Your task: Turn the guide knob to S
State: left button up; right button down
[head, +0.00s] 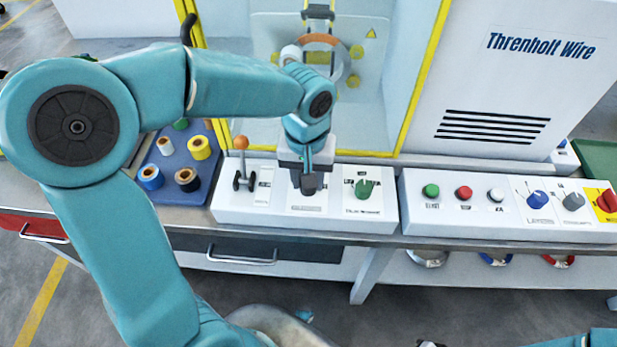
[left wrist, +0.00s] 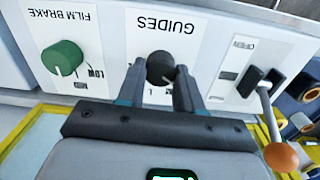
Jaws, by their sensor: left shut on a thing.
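The dark grey guide knob (head: 309,184) is on the white control box (head: 378,226), between a lever and a green knob. In the left wrist view the guide knob (left wrist: 160,68) sits under the upside-down word GUIDES. My left gripper (head: 308,172) reaches down to it, and its two fingers (left wrist: 160,85) are shut on the knob's sides. The fingers hide most of the setting letters; an L shows in part, and I cannot read the pointer. A dark sliver at the bottom edge of the head view may be my right gripper; its jaws cannot be made out.
The green film brake knob (head: 366,189) and an orange-balled lever (head: 241,143) stand close on either side. A blue tray (head: 203,193) of spools lies left. A second panel (head: 470,226) with buttons and knobs is right. A yellow-edged enclosure rises behind.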

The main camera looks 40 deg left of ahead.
pick_arm(q)
jog(key=shift+n+b, duration=0.3)
jog(key=shift+n, duration=1.3)
jog(key=o, duration=1)
jog(key=shift+o, duration=0.2)
notch_tip(320, 180, up, 16)
jog(key=p, duration=0.3)
jog(key=shift+s+a+r, duration=0.15)
jog(key=shift+r, duration=0.1)
